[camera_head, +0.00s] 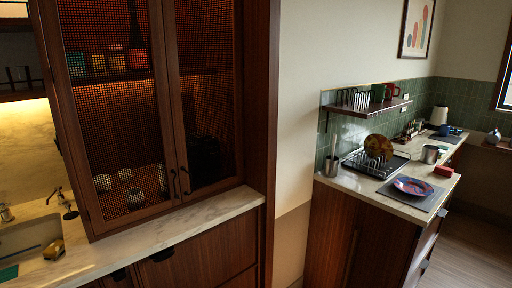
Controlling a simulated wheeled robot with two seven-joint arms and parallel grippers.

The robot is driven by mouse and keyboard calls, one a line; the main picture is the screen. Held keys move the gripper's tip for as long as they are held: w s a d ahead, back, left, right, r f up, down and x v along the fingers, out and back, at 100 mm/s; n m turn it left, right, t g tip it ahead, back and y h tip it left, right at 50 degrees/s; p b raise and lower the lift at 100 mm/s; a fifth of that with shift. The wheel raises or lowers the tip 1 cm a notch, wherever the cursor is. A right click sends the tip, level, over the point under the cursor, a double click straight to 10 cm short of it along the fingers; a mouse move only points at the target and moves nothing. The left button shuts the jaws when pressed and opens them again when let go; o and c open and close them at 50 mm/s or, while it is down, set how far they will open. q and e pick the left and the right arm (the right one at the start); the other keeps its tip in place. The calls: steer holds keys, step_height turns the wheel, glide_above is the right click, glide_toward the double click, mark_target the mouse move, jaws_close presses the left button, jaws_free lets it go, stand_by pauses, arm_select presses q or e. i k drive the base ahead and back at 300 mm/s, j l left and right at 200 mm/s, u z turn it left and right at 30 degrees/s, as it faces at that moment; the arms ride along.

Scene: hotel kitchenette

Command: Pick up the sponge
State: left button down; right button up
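A small yellow-brown block (53,249), which looks like a sponge, lies on the marble counter (160,232) at the right rim of the sink (28,236) at the lower left. It is too small to be sure what it is. A flat teal item (8,272) lies at the left edge of the view, partly cut off. A small red block (443,171) sits on the far right counter (400,204); I cannot tell what it is. Neither of my grippers is in view.
A tall mesh-door cabinet (120,110) stands on the near counter. The marble counter in front of the cabinet is clear.

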mark_target(55, 251)
steer(key=u, duration=0.95)
steer(key=z, duration=2.05)
steer(key=u, duration=2.55)
steer(key=i+j, duration=0.65)
